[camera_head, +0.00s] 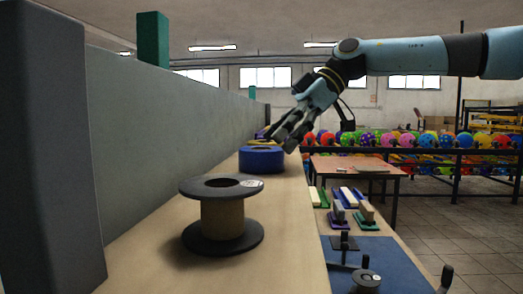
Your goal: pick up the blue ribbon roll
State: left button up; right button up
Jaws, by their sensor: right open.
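The blue ribbon roll (261,160) is a short, wide blue cylinder with a hole in its top. It sits flat on the light wooden shelf (275,240), towards the far part, in the head view. My right gripper (283,141) comes in from the right, tilted downward, with its fingers open just above the right part of the roll. The fingertips overlap the roll's upper right edge in the picture; I cannot tell whether they touch it. My left gripper is not in the view.
A dark-flanged spool (222,216) with a tan core stands nearer on the shelf. A grey panel (180,115) bounds the shelf on the left. A lower blue surface (375,262) with printing tools lies to the right.

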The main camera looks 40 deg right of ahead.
aim_at(259, 152)
jog(key=p, duration=0.3)
jog(key=shift+w+a+f, duration=0.2)
jog(key=shift+a, duration=0.2)
jog(key=b+x, duration=0.1)
jog(key=x, duration=0.2)
jog(key=shift+a+f+b, duration=0.1)
jog(key=shift+f+b, duration=0.1)
jog(key=shift+b, duration=0.1)
jog(key=shift+w+a+f, duration=0.2)
jog(key=shift+a, duration=0.05)
jog(key=shift+c, duration=0.2)
jog(key=c, duration=0.9)
